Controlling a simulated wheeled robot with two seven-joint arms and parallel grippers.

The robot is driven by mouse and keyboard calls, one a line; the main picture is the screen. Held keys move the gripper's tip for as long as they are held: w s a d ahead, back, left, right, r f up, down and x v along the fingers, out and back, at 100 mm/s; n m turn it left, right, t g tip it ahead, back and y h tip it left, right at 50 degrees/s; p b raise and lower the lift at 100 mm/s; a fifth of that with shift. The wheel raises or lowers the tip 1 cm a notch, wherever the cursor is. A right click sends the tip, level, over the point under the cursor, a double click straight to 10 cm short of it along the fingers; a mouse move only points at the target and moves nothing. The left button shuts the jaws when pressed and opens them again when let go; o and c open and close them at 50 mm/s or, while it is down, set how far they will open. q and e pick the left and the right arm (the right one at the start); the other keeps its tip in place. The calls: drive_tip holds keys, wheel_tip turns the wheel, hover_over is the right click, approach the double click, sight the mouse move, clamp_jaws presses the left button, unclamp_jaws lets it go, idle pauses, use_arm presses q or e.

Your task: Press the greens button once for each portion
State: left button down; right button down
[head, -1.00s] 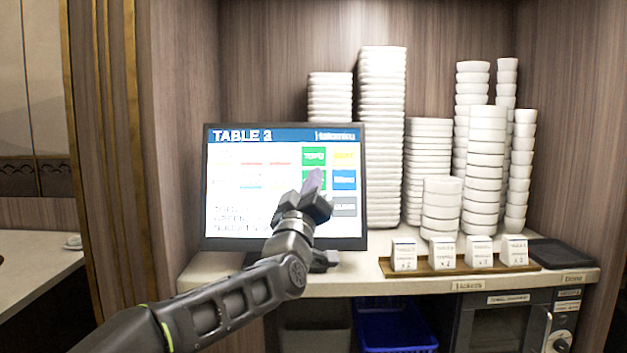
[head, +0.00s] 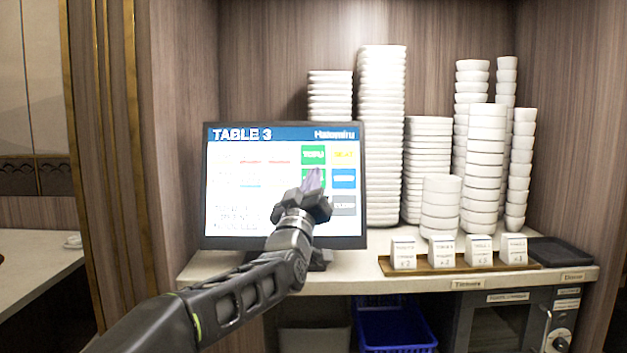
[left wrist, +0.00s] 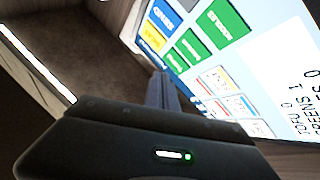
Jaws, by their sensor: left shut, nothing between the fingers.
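The order screen (head: 235,215) stands upright on the counter, headed TABLE 3. Its right side has coloured buttons: a green tofu button (head: 314,153) on top, and below it a second green button, the greens one (head: 321,174), mostly covered by my fingers. My left gripper (head: 313,178) is shut and empty, its fingertips in front of that button; I cannot tell whether they touch it. My right gripper is out of view.
Yellow (head: 344,154), blue (head: 343,179) and grey (head: 345,206) buttons sit close to the right of my fingertips. Stacks of white dishes (head: 381,140) and bowls (head: 484,170) stand right of the screen. Small labelled cards stand on a wooden tray (head: 440,268) at the counter front.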

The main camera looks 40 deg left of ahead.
use_arm(q)
drive_tip(key=shift+w+a+f, duration=0.3)
drive_tip(key=shift+w+a, duration=0.25)
drive_tip(key=shift+w, duration=0.2)
drive_tip(key=shift+w+a+f, duration=0.3)
drive_tip(key=shift+w+a, duration=0.3)
drive_tip(key=shift+w, duration=0.15)
drive_tip(key=shift+w+a+f, duration=0.3)
drive_tip(key=shift+w+a, duration=0.25)
drive_tip(key=shift+w, duration=0.2)
drive_tip(key=shift+w+a+b, duration=0.1)
drive_tip(key=shift+b, duration=0.2)
drive_tip(key=shift+w+a+f, duration=0.1)
drive_tip(key=shift+w+a, duration=0.05)
drive_tip(key=shift+w, duration=0.05)
